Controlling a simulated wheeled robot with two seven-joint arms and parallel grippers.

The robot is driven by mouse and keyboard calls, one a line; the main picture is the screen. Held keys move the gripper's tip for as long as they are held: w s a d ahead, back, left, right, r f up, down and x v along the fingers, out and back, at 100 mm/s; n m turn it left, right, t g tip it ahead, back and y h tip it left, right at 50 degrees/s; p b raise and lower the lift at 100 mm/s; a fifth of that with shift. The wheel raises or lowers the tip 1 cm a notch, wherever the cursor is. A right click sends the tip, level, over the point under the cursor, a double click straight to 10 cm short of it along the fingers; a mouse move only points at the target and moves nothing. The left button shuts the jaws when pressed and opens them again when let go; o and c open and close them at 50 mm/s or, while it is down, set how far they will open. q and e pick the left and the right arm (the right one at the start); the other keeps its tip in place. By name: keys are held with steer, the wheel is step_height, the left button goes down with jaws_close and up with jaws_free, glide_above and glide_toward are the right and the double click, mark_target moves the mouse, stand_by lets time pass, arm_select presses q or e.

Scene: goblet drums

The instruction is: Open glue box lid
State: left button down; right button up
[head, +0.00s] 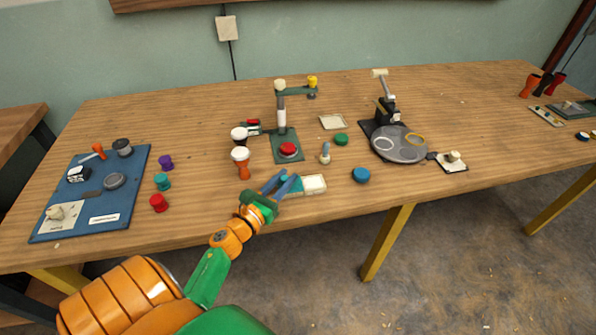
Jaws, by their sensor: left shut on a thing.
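A small low box, which looks like the glue box (314,184), lies near the front edge of the table in the head view. Its right part shows a pale, whitish top, and a teal part shows at its left end. My left gripper (284,184) reaches in from the front left, with its blue fingers at that teal left end. It is shut on what looks like the box's lid. The fingers hide part of that end, so I cannot tell how far the lid is open. My right gripper is not in view.
An orange and white goblet drum (243,165) stands just left behind my left gripper. A green press stand (286,146) is behind it. A blue round lid (361,175) lies right of the box. A blue board (92,196) with parts lies at the left.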

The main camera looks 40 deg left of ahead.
mark_target(282, 183)
arm_select(q)
steer(key=c, duration=0.7)
jaws_free()
steer(key=shift+w, duration=0.1)
steer(key=s, duration=0.4)
steer(key=s+b, duration=0.1)
steer(key=s, duration=0.2)
steer(key=shift+s+d, duration=0.1)
steer(key=shift+d, duration=0.15)
steer(key=shift+f, duration=0.1)
